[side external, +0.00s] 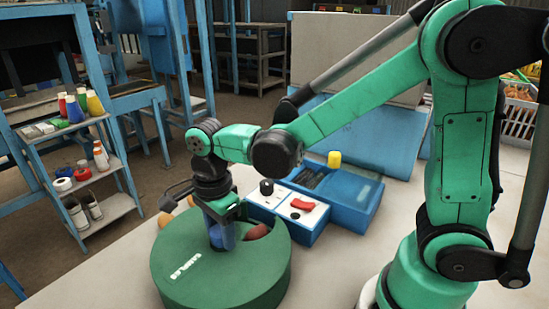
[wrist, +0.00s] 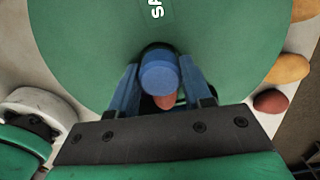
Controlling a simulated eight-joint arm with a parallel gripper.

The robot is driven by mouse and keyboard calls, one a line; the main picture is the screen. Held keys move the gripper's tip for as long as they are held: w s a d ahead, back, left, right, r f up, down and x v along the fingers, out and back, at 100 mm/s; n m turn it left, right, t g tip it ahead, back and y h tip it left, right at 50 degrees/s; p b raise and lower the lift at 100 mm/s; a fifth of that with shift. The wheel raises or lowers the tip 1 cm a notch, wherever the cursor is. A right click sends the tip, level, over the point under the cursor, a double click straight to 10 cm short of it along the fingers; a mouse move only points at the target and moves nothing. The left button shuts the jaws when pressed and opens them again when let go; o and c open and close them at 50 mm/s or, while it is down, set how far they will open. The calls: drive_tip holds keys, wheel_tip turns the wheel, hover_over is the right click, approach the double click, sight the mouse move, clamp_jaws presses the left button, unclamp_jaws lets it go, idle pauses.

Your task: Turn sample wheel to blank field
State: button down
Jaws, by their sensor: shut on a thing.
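The sample wheel is a thick green drum (side external: 205,290) with white "SAMPLES" lettering on its top; in the wrist view its green top (wrist: 90,50) fills much of the picture, lettering at the top edge. A blue round peg (wrist: 159,72) stands up near the middle of the picture. My gripper (wrist: 160,84) is shut on the peg, one blue finger on each side. In the side view my gripper (side external: 222,230) points down over the wheel's top. A reddish piece (wrist: 165,102) shows just below the peg, partly hidden. I cannot make out a blank field.
A blue control box (side external: 300,212) with a red switch and a black knob stands close behind the wheel. A blue tray (side external: 350,195) and a yellow cylinder (side external: 334,159) are behind it. Orange and brown lumps (wrist: 290,68) lie beside the wheel. The pale tabletop is clear in front right.

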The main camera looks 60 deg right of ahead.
drive_tip(key=shift+m, duration=4.8)
drive_tip(key=shift+c, duration=1.8)
unclamp_jaws()
drive_tip(key=shift+r, duration=2.85)
